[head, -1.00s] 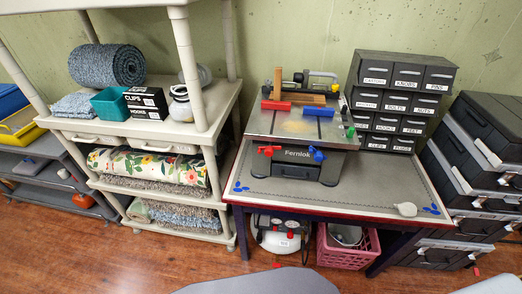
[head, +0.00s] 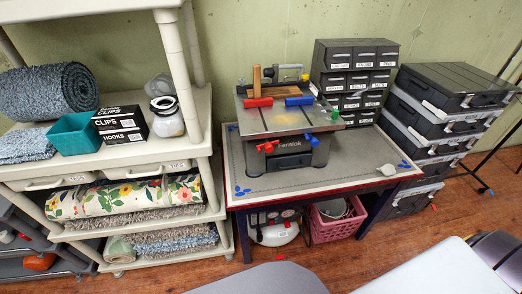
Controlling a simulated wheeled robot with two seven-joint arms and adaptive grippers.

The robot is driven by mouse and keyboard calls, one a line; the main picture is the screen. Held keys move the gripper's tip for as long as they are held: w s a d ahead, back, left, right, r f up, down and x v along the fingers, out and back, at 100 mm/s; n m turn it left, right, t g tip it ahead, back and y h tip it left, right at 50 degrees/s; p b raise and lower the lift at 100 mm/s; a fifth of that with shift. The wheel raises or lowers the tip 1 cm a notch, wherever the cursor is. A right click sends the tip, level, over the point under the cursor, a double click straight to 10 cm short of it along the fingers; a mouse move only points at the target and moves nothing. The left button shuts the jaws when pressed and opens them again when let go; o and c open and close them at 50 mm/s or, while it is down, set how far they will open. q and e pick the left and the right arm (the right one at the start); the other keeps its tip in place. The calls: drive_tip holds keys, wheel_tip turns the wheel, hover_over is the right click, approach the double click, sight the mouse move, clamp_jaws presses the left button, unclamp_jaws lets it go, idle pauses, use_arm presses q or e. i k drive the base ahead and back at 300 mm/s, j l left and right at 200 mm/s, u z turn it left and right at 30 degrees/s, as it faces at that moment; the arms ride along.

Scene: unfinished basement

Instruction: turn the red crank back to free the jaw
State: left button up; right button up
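The red crank (head: 267,146) is on the front left of a grey bench machine (head: 290,120) labelled Fernlok. A blue crank (head: 312,140) sits on its front right. On the machine's top are a red block (head: 258,103) and a blue block (head: 299,101), with a brown wooden piece (head: 257,80) standing upright behind the red one. Which part is the jaw I cannot tell. Neither of my grippers is in the head view, and nothing touches the crank.
The machine stands on a grey-topped table (head: 240,160) with a red edge. Black drawers (head: 352,75) stand behind it. A cream shelf (head: 110,160) is left, black cases (head: 440,115) are right. Wooden floor (head: 470,205) shows in front and right.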

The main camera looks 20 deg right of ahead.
sight(269, 148)
drive_tip(key=j+z, duration=0.45)
drive_tip(key=j, duration=1.1)
